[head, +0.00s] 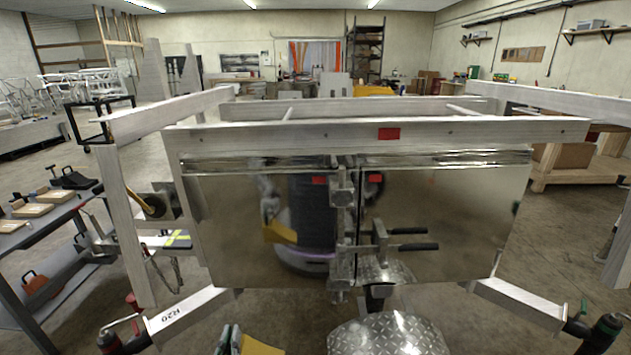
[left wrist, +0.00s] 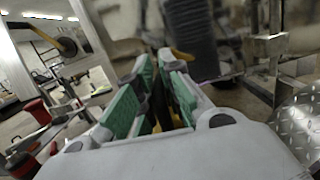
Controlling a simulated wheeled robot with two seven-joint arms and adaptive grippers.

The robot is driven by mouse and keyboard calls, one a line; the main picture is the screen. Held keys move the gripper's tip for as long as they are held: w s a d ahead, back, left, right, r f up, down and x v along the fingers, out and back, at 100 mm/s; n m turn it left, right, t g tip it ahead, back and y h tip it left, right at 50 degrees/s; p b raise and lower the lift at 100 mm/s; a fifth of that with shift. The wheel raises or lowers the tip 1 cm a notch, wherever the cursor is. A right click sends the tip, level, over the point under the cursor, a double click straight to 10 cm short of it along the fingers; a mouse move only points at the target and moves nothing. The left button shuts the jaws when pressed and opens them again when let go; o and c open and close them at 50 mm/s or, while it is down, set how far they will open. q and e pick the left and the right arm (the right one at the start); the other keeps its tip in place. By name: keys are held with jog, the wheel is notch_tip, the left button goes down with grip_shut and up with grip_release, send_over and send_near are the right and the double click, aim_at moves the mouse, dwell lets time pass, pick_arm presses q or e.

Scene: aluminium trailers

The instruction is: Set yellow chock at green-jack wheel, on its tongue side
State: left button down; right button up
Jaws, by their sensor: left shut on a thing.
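My left gripper (head: 232,341) shows at the bottom edge of the head view, its green pads beside a piece of the yellow chock (head: 260,346). In the left wrist view the gripper (left wrist: 165,100) is shut on the chock, and only slivers of yellow (left wrist: 178,122) show between the pads. The green jack (head: 604,333) stands at the lower right of the head view, at the end of a trailer arm. The wheel beside it is not in view. My right gripper is not in view.
The aluminium trailer (head: 380,132) with mirror-like doors (head: 440,220) fills the middle. A tread-plate cover (head: 390,336) is at bottom centre. A red jack (head: 108,342) stands at lower left. A table (head: 40,225) with chocks and blocks is at far left.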

pick_arm(q)
jog(key=shift+f+b, duration=1.55)
jog(key=shift+f, duration=0.25)
notch_tip(320, 180, down, 3)
jog(key=b, duration=0.2)
jog(key=shift+r+b, duration=0.2)
jog(key=shift+b, duration=0.1)
notch_tip(320, 180, down, 3)
jog(key=b, duration=0.3)
jog(key=shift+f, duration=0.1)
jog(key=shift+f+b, duration=0.95)
jog(key=shift+b, duration=0.1)
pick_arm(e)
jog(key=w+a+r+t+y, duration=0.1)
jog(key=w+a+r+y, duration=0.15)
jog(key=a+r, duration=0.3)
pick_arm(q)
jog(key=shift+f+b, duration=2.75)
jog(key=shift+b, duration=0.1)
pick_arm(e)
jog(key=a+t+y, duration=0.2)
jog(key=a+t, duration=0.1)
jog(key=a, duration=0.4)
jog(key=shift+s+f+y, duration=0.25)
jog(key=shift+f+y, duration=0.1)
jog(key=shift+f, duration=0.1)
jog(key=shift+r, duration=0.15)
